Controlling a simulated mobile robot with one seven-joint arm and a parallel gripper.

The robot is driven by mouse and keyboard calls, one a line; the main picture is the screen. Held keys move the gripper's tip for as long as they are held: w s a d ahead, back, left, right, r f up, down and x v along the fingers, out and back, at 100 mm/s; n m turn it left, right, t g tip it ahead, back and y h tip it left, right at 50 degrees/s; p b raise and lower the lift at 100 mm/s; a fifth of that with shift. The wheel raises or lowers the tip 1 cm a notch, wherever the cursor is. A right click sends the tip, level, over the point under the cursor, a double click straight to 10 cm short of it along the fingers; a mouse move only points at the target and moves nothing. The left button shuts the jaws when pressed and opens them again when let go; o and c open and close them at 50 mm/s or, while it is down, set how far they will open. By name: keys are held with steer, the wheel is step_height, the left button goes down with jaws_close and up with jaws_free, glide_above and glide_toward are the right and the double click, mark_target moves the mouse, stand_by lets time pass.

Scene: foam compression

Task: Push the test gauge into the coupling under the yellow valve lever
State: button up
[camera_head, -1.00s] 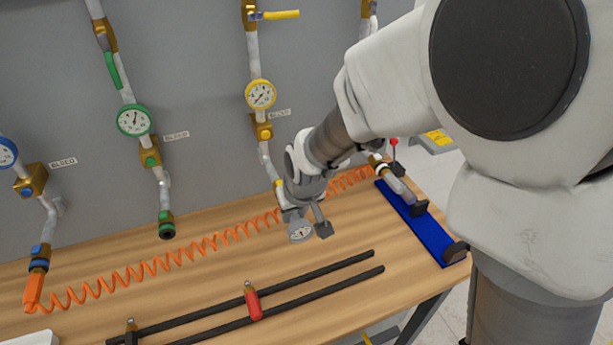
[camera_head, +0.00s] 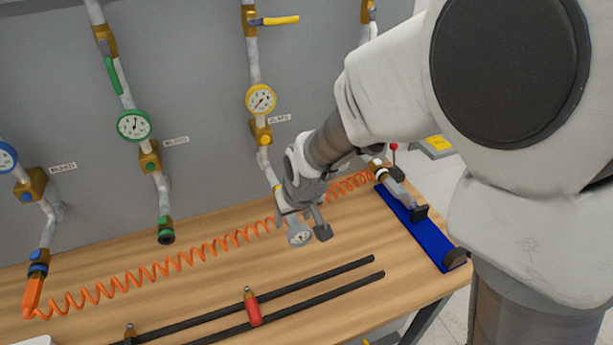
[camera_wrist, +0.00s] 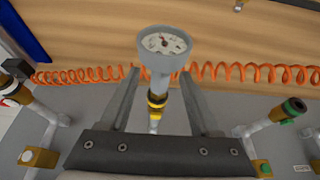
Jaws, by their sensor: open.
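The test gauge (camera_head: 300,235), grey with a white dial, is at the lower end of the pipe under the yellow valve lever (camera_head: 280,19). In the wrist view the gauge (camera_wrist: 164,46) is in line with the yellow-banded coupling (camera_wrist: 157,103). Its stem meets or nearly meets the coupling; I cannot tell how deep it sits. My gripper (camera_wrist: 159,74) is open, with one finger on each side of the stem and gaps visible. In the head view my gripper (camera_head: 310,218) hides most of the coupling.
An orange coiled hose (camera_head: 190,250) runs along the wooden bench (camera_head: 200,290) behind the gauge. A blue rack (camera_head: 425,232) is at right. A green-banded pipe end (camera_head: 166,232) hangs to the left.

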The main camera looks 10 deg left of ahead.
steer(key=v, duration=1.6)
steer(key=s+d+r+m+t+h, duration=0.1)
steer(key=s+d+m, duration=0.2)
steer(key=d, duration=0.7)
steer(key=s+d+r+m+h, duration=0.1)
steer(key=s+d+m, duration=0.2)
steer(key=s+d, duration=0.4)
steer(key=d, duration=0.4)
steer(key=shift+s+d+t, duration=0.25)
steer(key=shift+s+t, duration=0.1)
steer(key=shift+t, duration=0.05)
steer(key=shift+r, duration=0.1)
steer(key=shift+c, duration=1)
steer(key=shift+s, duration=0.1)
